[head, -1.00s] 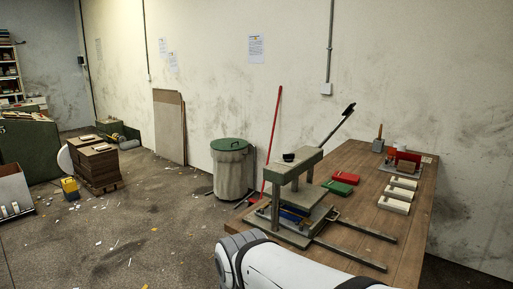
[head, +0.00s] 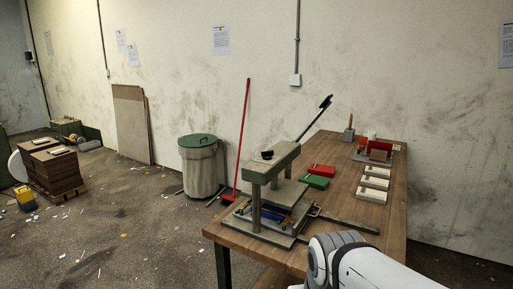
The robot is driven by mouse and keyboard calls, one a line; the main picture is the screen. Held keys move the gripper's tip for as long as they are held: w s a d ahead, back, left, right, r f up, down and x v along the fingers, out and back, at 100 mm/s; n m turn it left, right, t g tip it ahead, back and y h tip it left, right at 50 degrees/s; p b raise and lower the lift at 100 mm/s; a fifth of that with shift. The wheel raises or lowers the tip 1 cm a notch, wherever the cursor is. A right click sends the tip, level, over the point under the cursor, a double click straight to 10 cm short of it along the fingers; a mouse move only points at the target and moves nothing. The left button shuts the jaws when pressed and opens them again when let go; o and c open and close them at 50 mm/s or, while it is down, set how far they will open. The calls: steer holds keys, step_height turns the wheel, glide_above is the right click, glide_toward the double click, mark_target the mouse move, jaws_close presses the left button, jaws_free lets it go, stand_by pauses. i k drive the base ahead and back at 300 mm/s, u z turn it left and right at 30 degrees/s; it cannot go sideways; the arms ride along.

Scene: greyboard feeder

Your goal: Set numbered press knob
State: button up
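A grey-green press (head: 270,172) stands on the near left part of the wooden table (head: 338,195). A small black knob (head: 267,155) sits on top of its head, and a long lever with a black grip (head: 326,102) slants up to the right behind it. Any numbers on the knob are too small to read. A blue part lies low inside the press, above its base plate. My arm shows at the bottom right, in front of the table. My gripper is out of view.
Red (head: 321,170) and green (head: 314,181) blocks lie right of the press. Several pale blocks line the table's right side, with a red-and-brown fixture (head: 378,150) farther back. A bin (head: 200,166) and a red-handled broom (head: 243,135) stand left of the table. Stacked boards (head: 55,170) stand farther left.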

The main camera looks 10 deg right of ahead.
mark_target(267, 155)
steer(key=u, duration=0.05)
steer(key=i, duration=1)
steer(key=z, duration=0.05)
